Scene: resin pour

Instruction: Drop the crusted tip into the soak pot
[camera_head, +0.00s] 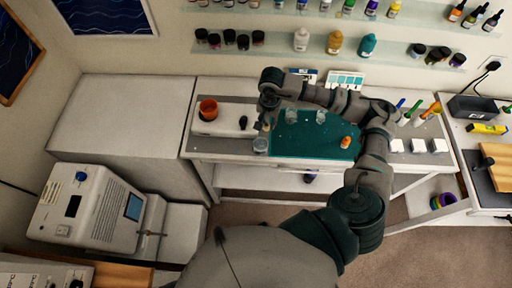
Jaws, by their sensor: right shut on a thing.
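My right gripper (265,122) reaches in from the right over the left part of the workbench and points down. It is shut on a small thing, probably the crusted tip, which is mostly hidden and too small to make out. A small clear pot (260,146), which may be the soak pot, stands near the bench's front edge, just below the gripper in the picture. I cannot tell whether the held thing is over the pot or touching it. My left gripper is not in view.
On the bench are a teal mat (305,148), clear cups (320,117), an orange item (345,142), white blocks (418,146) and a device with an orange-red pot (208,109). A white machine (95,212) stands at lower left. The grey cabinet top (115,115) is clear.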

